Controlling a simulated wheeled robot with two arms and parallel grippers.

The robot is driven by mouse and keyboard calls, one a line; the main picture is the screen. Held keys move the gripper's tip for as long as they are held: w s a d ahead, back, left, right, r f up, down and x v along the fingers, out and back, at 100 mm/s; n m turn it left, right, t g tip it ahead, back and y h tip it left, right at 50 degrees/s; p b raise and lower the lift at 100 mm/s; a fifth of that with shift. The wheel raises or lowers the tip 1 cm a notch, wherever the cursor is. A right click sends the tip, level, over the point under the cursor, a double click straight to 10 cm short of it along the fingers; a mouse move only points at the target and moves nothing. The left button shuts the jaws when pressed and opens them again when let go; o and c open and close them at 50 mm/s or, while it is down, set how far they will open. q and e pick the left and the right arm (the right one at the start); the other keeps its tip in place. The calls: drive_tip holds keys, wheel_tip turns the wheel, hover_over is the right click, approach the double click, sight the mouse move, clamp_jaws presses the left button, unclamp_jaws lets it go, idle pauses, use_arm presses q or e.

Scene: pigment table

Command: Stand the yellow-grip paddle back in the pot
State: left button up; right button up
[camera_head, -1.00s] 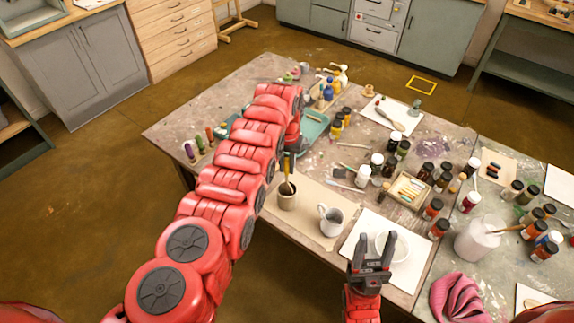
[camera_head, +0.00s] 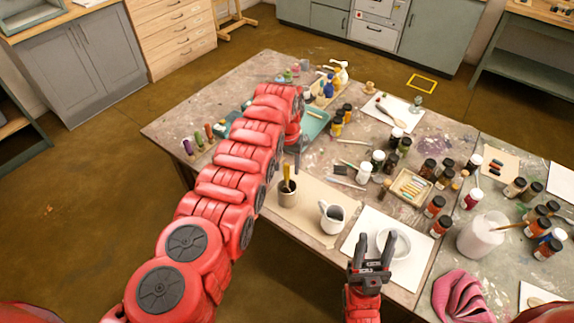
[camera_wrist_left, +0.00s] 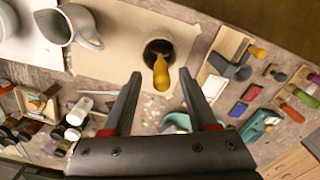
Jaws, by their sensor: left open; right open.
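The pot (camera_head: 288,197) is a small grey-brown cup on a tan sheet near the table's front edge. The yellow-grip paddle (camera_head: 287,179) stands in it with its yellow grip up; its lower end is hidden inside. In the left wrist view the grip (camera_wrist_left: 161,73) sticks out of the pot's dark mouth (camera_wrist_left: 158,48), leaning slightly. My left gripper (camera_wrist_left: 160,88) is open and empty, its fingers spread to either side of the grip's end without touching it. In the head view its arm largely hides it. My right gripper (camera_head: 372,252) is open and empty at the front.
A white-grey jug (camera_head: 331,217) stands right of the pot. A white bowl (camera_head: 394,243) on white paper lies behind my right gripper. Paint jars crowd the right of the table. A pink cloth (camera_head: 458,296) lies at the front right.

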use_arm(q)
drive_tip(key=shift+r, duration=0.65)
wheel_tip(320, 180, up, 16)
drive_tip(key=p, duration=0.1)
idle(0.9)
